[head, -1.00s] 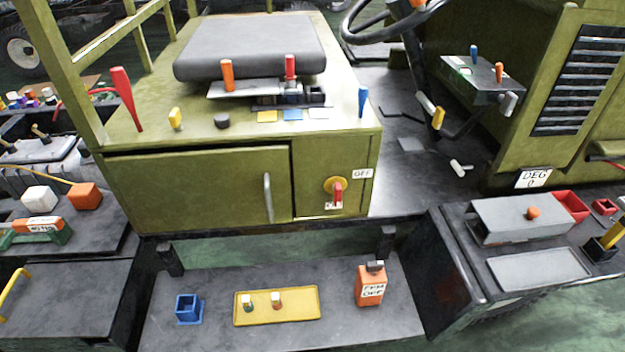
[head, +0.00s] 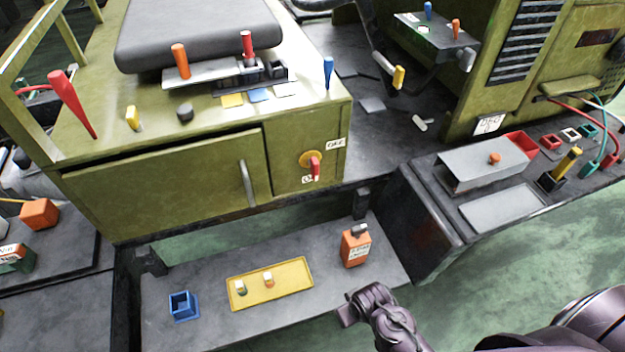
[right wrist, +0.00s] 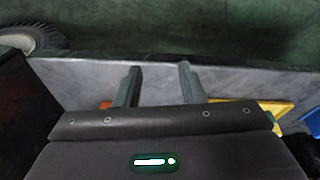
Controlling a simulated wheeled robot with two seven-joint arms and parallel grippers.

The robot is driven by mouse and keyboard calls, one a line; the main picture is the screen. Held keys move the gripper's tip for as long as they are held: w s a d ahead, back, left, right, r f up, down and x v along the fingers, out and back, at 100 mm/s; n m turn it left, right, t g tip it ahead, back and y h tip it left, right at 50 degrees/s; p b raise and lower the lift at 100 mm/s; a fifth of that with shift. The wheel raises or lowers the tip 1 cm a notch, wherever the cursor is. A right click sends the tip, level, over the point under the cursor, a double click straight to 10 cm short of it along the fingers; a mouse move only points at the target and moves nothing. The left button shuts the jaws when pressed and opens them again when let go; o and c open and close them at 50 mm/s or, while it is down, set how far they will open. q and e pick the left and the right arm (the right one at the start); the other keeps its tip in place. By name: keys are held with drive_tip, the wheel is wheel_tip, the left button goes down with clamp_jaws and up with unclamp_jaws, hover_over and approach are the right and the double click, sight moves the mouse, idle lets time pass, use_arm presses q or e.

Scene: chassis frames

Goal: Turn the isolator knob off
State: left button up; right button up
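The isolator knob (head: 315,167) is a red handle on a round yellow plate (head: 305,157), on the olive cabinet front right of the door. Its handle points down, toward a small white label (head: 308,180) partly covered by it, probably ON. The white OFF label (head: 335,143) is to its upper right. My right arm comes in from the lower right in the head view, its end well below the knob and apart from it. In the right wrist view my right gripper (right wrist: 158,70) has its two fingers apart with nothing between them. My left gripper is not in view.
Below the cabinet a grey shelf holds an orange can (head: 355,248), a yellow tray (head: 292,278) with small parts and a blue box (head: 183,306). The cabinet door has a handle (head: 248,184). A dark side bench (head: 430,215) stands to the right. Space before the knob looks clear.

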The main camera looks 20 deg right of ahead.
drive_tip(key=w+r+t+p, duration=0.1)
drive_tip(key=w+r+t, duration=0.15)
drive_tip(key=r, duration=0.65)
drive_tip(key=w+r+t+p, duration=0.1)
drive_tip(key=w+r, duration=0.3)
drive_tip(key=r, duration=0.5)
drive_tip(key=m+t, duration=0.2)
drive_tip(key=t, duration=1)
approach(317, 171)
drive_tip(key=w, duration=0.4)
drive_tip(key=w+p, duration=0.2)
drive_tip(key=w, duration=0.5)
drive_tip(key=shift+w, duration=0.15)
clamp_jaws()
